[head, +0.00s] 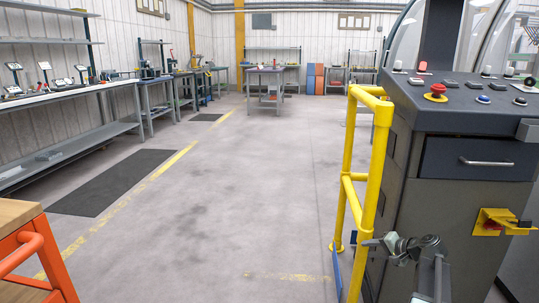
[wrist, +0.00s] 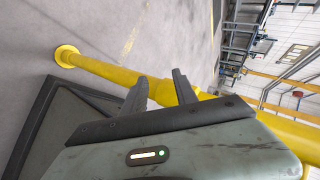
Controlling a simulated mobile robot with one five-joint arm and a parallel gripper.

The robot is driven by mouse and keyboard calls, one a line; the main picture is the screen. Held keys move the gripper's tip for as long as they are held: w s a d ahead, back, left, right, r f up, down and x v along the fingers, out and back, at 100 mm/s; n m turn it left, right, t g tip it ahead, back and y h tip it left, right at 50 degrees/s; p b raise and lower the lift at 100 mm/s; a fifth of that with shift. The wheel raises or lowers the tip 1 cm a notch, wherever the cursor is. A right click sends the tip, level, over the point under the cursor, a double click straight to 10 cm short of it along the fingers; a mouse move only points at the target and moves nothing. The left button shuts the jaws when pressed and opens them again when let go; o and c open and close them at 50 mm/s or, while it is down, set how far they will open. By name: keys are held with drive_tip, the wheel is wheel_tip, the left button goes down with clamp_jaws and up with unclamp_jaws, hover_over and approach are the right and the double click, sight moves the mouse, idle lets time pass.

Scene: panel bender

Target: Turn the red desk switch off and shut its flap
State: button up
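A yellow housing (head: 505,217) with a small red part (head: 490,226) and a dark part is mounted on the front of the grey desk (head: 430,165), below its drawer. It looks like the desk switch, with a yellow plate standing out at its side that may be the flap. The on or off position is too small to tell. My gripper (head: 368,242) is low in front of the desk, left of the housing and apart from it. In the wrist view my gripper (wrist: 160,77) has its two dark fingers apart with nothing between them. The housing is not in the wrist view.
A yellow guard rail (head: 350,185) stands close by my gripper, and it crosses behind the fingers in the wrist view (wrist: 100,67). A red mushroom button (head: 437,89) and other buttons sit on the desktop. An orange-framed bench (head: 40,245) is at left. The middle floor is clear.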

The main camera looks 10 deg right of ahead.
drive_tip(key=s+a+f+n+g+p, duration=0.15)
drive_tip(key=a+n+g, duration=0.25)
drive_tip(key=a, duration=1.2)
drive_tip(key=s+a+n+g+h+p, duration=0.1)
drive_tip(key=s+a+n+g+p, duration=0.1)
drive_tip(key=s+a, duration=0.35)
drive_tip(key=s+a+f+n+g+h+p, duration=0.1)
drive_tip(key=s+a+n+g+h, duration=0.15)
drive_tip(key=a, duration=0.65)
drive_tip(key=s+a+n+g+h+p, duration=0.1)
drive_tip(key=s+a+n+g+p, duration=0.1)
drive_tip(key=s+a, duration=0.35)
wheel_tip(320, 180, up, 37)
drive_tip(key=w+p, duration=0.1)
drive_tip(key=p, duration=3.6)
drive_tip(key=shift+w+a+p, duration=0.35)
drive_tip(key=shift+w+a, duration=0.05)
drive_tip(key=shift+r, duration=0.1)
